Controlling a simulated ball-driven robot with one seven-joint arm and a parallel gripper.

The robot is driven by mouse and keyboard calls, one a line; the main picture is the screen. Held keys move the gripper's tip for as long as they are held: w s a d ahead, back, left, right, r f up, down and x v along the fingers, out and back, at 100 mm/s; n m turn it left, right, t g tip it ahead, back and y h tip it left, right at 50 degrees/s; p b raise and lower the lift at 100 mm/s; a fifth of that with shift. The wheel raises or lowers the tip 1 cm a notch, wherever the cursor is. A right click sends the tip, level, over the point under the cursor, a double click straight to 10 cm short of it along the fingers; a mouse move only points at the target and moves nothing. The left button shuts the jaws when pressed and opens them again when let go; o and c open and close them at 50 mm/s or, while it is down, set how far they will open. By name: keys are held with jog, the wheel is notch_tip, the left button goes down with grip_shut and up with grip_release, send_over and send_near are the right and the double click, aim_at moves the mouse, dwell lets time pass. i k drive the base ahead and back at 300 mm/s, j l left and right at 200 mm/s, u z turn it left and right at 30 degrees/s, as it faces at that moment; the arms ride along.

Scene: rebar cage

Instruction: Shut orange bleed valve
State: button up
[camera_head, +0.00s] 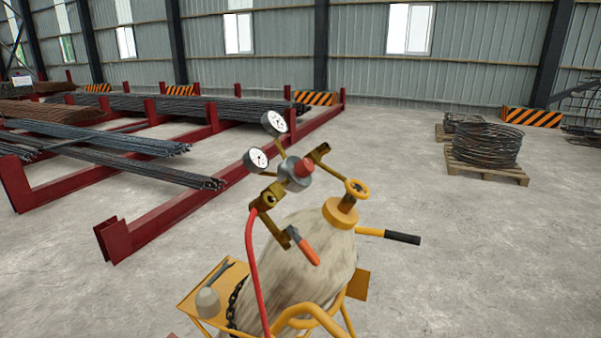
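An orange-handled lever (308,252) sits at the lower end of a short brass pipe (274,229), in front of a worn pale gas cylinder (318,262). The lever slants down to the right, roughly in line with the pipe. The pipe hangs below a brass fitting (268,198) on the regulator assembly. Above it is a grey regulator body with a red knob (304,168). My gripper is not in view.
Two white gauges (256,160) and a yellow handwheel (356,188) stand near the lever. A red hose (250,250) runs down left. The yellow cart has a black-gripped handle (402,238). Red racks with rebar (150,226) stand left; the right floor is clear up to wire coils (486,145).

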aim_at(306, 248)
jog(key=i+l, duration=0.6)
jog(key=l, duration=0.2)
jog(key=i+l+u, duration=0.1)
jog(key=i+l, duration=0.15)
jog(key=l, duration=0.15)
